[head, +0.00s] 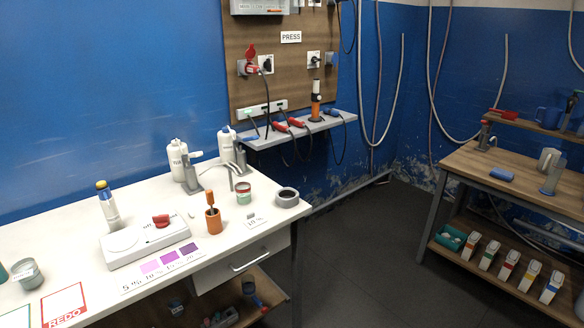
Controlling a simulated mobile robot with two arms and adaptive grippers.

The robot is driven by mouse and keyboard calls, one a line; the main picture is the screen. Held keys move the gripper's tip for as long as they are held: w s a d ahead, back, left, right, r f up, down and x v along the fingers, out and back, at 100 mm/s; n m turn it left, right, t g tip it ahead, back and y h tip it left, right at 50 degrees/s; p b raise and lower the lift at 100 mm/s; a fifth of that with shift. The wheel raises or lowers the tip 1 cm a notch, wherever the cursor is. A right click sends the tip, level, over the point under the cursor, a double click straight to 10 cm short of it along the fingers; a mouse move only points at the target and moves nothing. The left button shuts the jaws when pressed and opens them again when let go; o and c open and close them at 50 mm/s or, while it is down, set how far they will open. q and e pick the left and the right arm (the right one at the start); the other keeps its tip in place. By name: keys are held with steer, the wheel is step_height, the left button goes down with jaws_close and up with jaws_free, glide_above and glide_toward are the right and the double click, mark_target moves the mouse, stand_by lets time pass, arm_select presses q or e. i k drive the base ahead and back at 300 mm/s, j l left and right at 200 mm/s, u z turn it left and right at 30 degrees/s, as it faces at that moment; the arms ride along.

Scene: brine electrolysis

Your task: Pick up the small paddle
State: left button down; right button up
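On the white bench (60,240) an orange cup (213,221) holds an upright thin tool with a brown, wider top end (209,197). This may be the small paddle; its lower end is hidden inside the cup. No other thing in view looks clearly like a paddle. Neither of my grippers shows in the head view.
Near the cup are a white scale (146,249), a green-and-red tin (243,192), a grey round container (287,197) and white bottles (179,161). A narrow shelf (290,131) with cabled tools is behind. A wooden table (520,180) stands right; dark floor (370,260) is clear between.

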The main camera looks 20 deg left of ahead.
mark_target(209, 195)
steer(key=u, duration=1.2)
